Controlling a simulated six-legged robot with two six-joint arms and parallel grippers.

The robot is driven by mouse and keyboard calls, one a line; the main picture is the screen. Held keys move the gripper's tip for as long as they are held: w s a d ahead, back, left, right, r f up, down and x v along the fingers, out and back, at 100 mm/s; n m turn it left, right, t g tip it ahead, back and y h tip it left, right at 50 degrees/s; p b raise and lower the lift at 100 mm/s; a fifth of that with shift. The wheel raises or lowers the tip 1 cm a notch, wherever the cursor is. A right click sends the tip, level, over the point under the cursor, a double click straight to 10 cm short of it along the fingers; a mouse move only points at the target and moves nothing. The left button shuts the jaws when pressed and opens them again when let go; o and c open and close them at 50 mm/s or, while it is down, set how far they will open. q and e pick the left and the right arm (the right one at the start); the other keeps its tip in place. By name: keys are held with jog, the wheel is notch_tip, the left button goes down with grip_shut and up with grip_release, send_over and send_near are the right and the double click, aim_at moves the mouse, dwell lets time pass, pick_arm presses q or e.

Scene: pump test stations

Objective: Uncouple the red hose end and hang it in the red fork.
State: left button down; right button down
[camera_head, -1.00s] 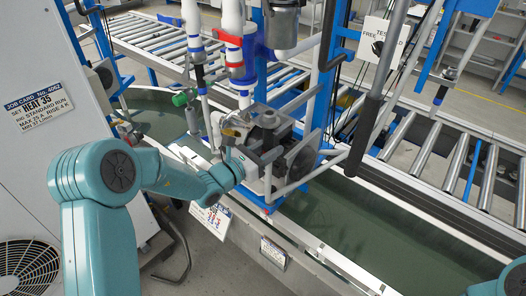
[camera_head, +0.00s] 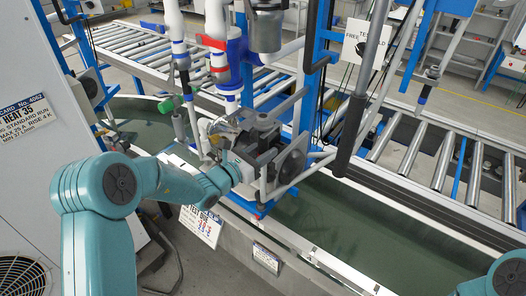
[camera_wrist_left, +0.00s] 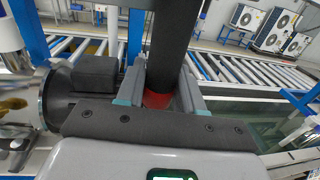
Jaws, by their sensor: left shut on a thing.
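My left gripper (camera_wrist_left: 157,97) is shut around a thick dark hose (camera_wrist_left: 172,45) in the left wrist view. A red band of the hose end (camera_wrist_left: 157,99) shows between its fingers. Whether the hose end is still joined to anything below is hidden. In the head view, my left gripper (camera_head: 248,160) is at the grey pump assembly, its fingertips hard to make out. A red bracket (camera_head: 212,42) sticks out beside the white pipes above it. I cannot tell whether it is the red fork. My right gripper is not in view.
White pipes (camera_head: 216,18) stand behind the pump with a blue frame around them. A long dark-gripped lever (camera_head: 349,136) hangs to the right. A green water trough (camera_head: 340,225) lies below. Roller conveyors (camera_head: 405,150) run behind. A white cabinet (camera_head: 22,60) stands at left.

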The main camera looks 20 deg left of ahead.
pick_arm(q)
jog(key=shift+r, duration=0.1)
jog(key=c, duration=0.6)
grip_release()
jog(key=shift+c, duration=0.2)
jog(key=shift+s+a, duration=0.1)
jog(key=shift+s, duration=0.05)
jog(key=b+v, duration=0.4)
jog(key=v, duration=1.2)
